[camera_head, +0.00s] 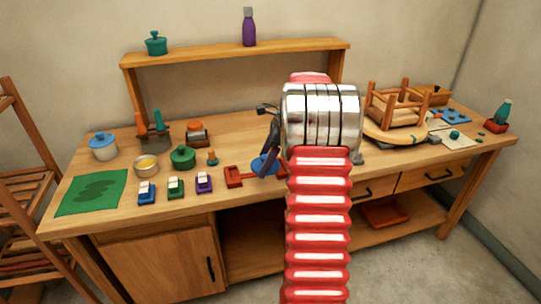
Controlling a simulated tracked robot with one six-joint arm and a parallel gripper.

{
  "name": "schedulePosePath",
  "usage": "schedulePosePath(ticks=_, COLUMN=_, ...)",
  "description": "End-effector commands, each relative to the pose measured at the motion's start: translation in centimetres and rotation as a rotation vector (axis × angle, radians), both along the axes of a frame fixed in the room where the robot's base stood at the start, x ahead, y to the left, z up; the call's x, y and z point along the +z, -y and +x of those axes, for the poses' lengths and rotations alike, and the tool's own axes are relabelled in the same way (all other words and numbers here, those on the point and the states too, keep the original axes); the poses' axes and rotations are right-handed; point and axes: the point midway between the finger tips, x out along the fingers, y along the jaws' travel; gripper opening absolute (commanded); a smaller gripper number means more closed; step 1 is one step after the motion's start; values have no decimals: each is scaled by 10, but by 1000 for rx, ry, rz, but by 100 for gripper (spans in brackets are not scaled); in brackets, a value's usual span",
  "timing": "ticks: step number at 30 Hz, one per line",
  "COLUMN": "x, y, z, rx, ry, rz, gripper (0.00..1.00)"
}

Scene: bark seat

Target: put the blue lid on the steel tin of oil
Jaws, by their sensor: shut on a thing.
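The steel tin of oil (147,168) stands uncovered on the left part of the bench, with yellow oil showing inside. My gripper (267,158) is at the middle of the bench, left of my red and steel arm, which hides part of it. It is shut on the blue lid (261,166), a darker blue disc partly behind the dark finger. The lid is well to the right of the tin. I cannot tell whether it is clear of the red tray beneath it.
A red tray (234,176) lies by the lid. Between it and the tin stand a green lidded pot (183,157) and several small blocks (175,186). An upturned stool (392,112) is right. A shelf (220,55) stands behind.

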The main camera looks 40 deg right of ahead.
Motion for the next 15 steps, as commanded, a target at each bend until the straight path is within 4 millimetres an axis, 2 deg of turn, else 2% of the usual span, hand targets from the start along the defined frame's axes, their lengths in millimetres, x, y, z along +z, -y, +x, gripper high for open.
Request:
schedulePosePath(ticks=8, x=-11, y=-47, z=9, rx=509, ry=-2, rz=1, gripper=55)
schedulePosePath(ticks=15, x=-20, y=-102, z=20, rx=996, ry=-1, rz=1, gripper=55)
